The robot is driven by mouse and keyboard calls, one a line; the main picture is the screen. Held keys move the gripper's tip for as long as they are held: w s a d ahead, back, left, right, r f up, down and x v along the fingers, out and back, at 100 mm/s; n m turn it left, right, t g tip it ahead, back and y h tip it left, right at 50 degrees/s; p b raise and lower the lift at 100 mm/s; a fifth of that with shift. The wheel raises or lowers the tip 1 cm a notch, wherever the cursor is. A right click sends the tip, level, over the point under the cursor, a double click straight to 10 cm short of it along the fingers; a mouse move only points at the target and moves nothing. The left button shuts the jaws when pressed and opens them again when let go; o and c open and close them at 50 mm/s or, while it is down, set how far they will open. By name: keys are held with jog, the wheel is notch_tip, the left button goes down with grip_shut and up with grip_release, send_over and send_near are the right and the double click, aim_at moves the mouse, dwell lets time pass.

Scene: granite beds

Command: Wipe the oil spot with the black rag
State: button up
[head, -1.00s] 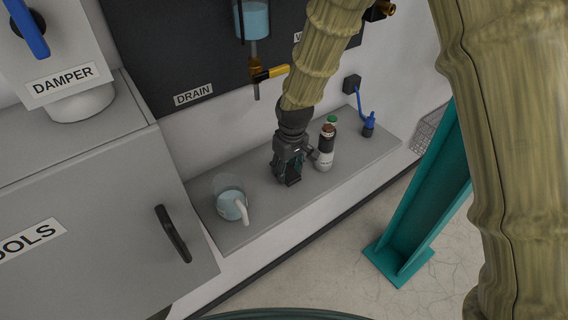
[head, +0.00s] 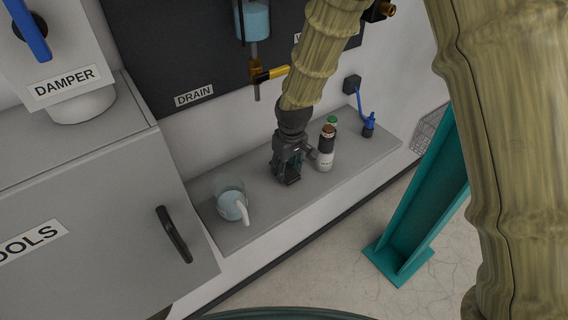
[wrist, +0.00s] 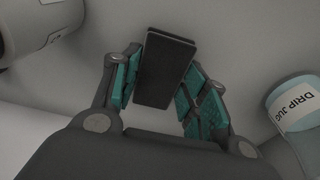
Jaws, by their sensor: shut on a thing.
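My gripper (head: 288,172) is over the grey shelf, pointing down, left of the bottles. In the wrist view its teal-padded fingers (wrist: 167,95) are closed around a dark, flat, rectangular piece, the black rag (wrist: 165,70). The rag sticks out past the fingertips over a plain grey surface. In the head view the gripper mostly hides the rag, and I cannot tell if it touches the shelf. No oil spot can be made out in either view.
The grey shelf (head: 262,217) also carries a drip jug (head: 231,201) on the left and a white bottle with a dark top (head: 326,150) close to the gripper's right. A green-capped bottle (head: 332,121) and a blue-handled fitting (head: 368,126) stand further right. A teal post (head: 425,205) rises from the floor.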

jog(key=shift+s+d, duration=0.1)
jog(key=shift+s, duration=0.15)
jog(key=shift+w+a, duration=0.7)
jog(key=shift+w, duration=0.35)
jog(key=shift+r+p, duration=0.2)
jog(key=shift+p, duration=0.1)
jog(key=shift+r+p, duration=0.55)
jog(key=shift+r, duration=0.2)
jog(key=shift+d, duration=0.1)
